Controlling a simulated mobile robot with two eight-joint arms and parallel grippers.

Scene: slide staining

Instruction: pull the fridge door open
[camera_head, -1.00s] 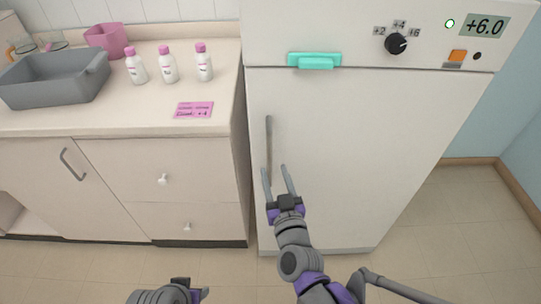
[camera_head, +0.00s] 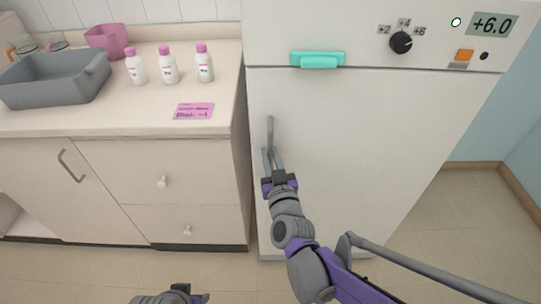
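The white fridge door (camera_head: 360,150) is shut against its body. Its grey vertical bar handle (camera_head: 270,130) is near the door's left edge. My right gripper (camera_head: 272,152) is at the handle's lower part, its two fingers pointing up along it and spread apart. The fingers and gripper body hide the handle's lower end. I cannot tell whether the fingers touch the bar. My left gripper (camera_head: 187,293) shows only in part at the bottom edge, away from the fridge; its fingers are not clear.
The counter (camera_head: 130,120) left of the fridge holds a grey basin (camera_head: 55,85), a pink container (camera_head: 105,40), white bottles with pink caps (camera_head: 168,68) and a pink card (camera_head: 194,111). Floor (camera_head: 440,235) to the right is clear.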

